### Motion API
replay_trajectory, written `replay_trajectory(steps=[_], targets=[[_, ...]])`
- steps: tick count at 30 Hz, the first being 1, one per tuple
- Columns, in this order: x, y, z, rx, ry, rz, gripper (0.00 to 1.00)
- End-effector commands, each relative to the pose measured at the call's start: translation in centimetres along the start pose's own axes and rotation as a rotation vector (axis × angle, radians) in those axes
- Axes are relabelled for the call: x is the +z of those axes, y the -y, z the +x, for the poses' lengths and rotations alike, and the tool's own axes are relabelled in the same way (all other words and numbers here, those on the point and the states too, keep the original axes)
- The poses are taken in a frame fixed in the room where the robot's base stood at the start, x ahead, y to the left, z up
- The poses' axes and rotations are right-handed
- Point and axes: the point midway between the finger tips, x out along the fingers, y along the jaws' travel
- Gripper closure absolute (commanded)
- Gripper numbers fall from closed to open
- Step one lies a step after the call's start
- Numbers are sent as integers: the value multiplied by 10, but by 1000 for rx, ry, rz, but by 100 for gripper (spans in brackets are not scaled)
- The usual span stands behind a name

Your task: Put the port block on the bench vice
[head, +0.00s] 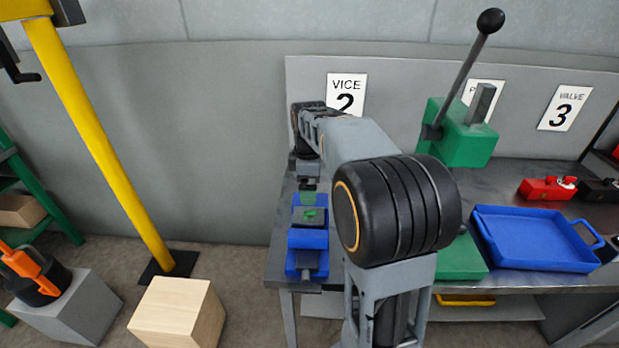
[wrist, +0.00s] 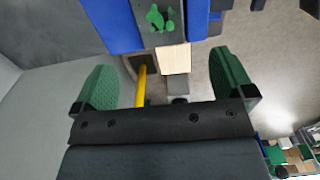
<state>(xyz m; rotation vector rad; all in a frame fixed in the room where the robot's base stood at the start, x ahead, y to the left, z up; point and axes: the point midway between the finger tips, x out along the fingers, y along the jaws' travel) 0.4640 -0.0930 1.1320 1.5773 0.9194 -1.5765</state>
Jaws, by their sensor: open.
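The blue bench vice (head: 307,240) stands at the left end of the bench, under the "VICE 2" sign; its blue parts also show in the wrist view (wrist: 112,22). The port block (head: 314,218), a dark grey block with green fittings on top, sits on the vice between its blue parts. In the wrist view the block (wrist: 150,38) shows at the top edge, partly cut off. My gripper (head: 308,186) is above and behind the block in the head view. Its green fingers (wrist: 163,65) are wide apart with nothing between them, clear of the block.
A green lever press (head: 460,135) stands on the bench right of my arm. A blue tray (head: 535,238) and a red valve part (head: 547,188) are further right. A yellow post (head: 95,130) and a wooden box (head: 178,315) stand on the floor at left.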

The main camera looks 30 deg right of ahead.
Motion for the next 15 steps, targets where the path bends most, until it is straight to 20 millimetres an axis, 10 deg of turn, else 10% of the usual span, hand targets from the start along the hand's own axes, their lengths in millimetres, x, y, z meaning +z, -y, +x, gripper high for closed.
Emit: replay_trajectory(steps=[8, 15], targets=[[-4, 19, -24, 33, -12, 84, 0], [-10, 102, -21, 156, -121, 517, 0]])
